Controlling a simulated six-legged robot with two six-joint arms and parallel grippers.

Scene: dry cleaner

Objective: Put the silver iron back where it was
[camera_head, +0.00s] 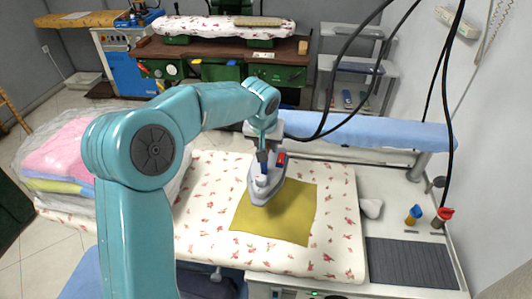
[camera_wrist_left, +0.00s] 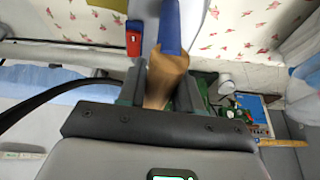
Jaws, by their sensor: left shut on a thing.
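The silver iron (camera_head: 268,200) is at the upper left part of the olive cloth (camera_head: 296,212) on the flowered ironing board. Its nose points toward the front, and whether its sole touches the cloth is hard to tell. My left gripper (camera_head: 263,158) is above the iron and shut on its handle. The left wrist view shows the brown handle part (camera_wrist_left: 166,76) between the fingers, with a blue part (camera_wrist_left: 170,25) and a red part (camera_wrist_left: 133,37) of the iron beyond. My right gripper is not in view.
A dark ribbed mat (camera_head: 411,262) lies bare on the counter at the right. A blue padded arm (camera_head: 365,130) crosses behind the board (camera_head: 200,225). Black hoses (camera_head: 448,110) hang at the right. Bagged laundry (camera_head: 70,150) lies left.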

